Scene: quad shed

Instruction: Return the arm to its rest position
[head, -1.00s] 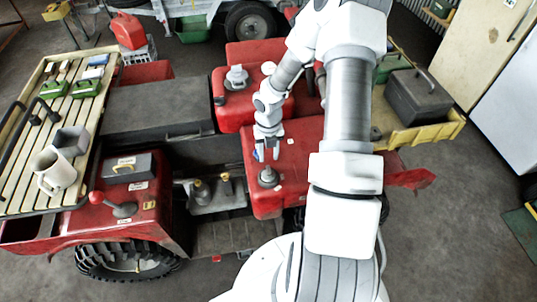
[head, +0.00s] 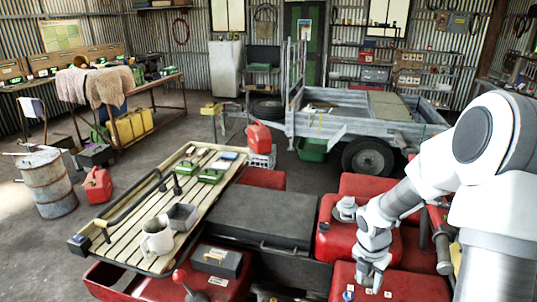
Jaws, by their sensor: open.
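My gripper (head: 369,279) points down at the lower right of the head view, above the red bodywork (head: 402,289) of the quad. Its fingers are small in the picture and a little apart, with nothing seen between them. My white arm comes in from the right edge and bends down to the gripper. A grey cap (head: 345,208) on the red bodywork stands just left of my wrist.
A black seat (head: 265,222) lies left of my gripper. A trailer (head: 350,120) stands behind.

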